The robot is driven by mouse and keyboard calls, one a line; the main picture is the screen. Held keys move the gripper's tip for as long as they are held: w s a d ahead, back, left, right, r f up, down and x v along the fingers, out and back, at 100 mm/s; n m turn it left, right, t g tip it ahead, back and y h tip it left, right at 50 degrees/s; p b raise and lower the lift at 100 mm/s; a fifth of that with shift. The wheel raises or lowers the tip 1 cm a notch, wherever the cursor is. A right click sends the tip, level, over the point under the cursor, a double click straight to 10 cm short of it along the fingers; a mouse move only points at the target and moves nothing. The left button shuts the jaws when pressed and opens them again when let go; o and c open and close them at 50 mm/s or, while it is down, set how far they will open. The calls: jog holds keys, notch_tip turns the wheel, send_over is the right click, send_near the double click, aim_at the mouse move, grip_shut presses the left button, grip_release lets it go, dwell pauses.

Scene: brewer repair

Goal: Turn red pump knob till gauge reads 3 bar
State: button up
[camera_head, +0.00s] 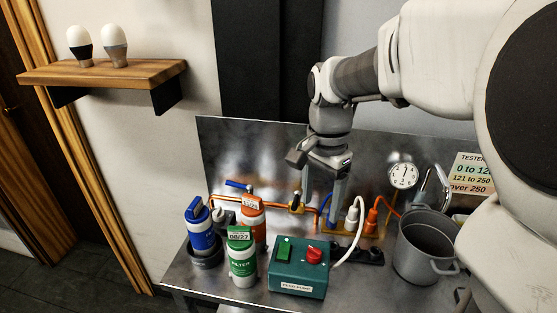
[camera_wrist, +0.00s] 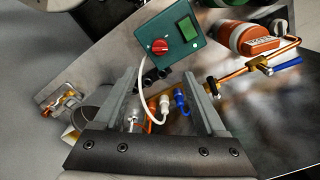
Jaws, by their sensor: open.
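The red pump knob (camera_head: 314,255) sits on top of the green pump box (camera_head: 297,282), right of a green switch. The knob (camera_wrist: 160,46) and box (camera_wrist: 182,63) also show in the wrist view, beyond my fingertips. The round white gauge (camera_head: 403,176) is on the back panel at the right; its needle is too small to read. My gripper (camera_head: 336,200) is open and empty, pointing down behind the box and apart from the knob. In the wrist view its two fingers (camera_wrist: 164,82) are spread wide, with plugs and cables showing between them.
Blue (camera_head: 200,230), orange (camera_head: 252,220) and green (camera_head: 242,262) filter canisters stand left of the box. A white cable (camera_head: 349,236) curves behind it to a plug. A metal pot (camera_head: 426,250) stands at the right. Copper pipe (camera_head: 268,206) runs along the back panel. A shelf (camera_head: 110,72) holds two bulbs.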

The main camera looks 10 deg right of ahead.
aim_at(315, 250)
notch_tip(315, 250, down, 14)
jog(key=shift+f+b, duration=0.2)
jog(key=shift+b, duration=0.85)
grip_shut()
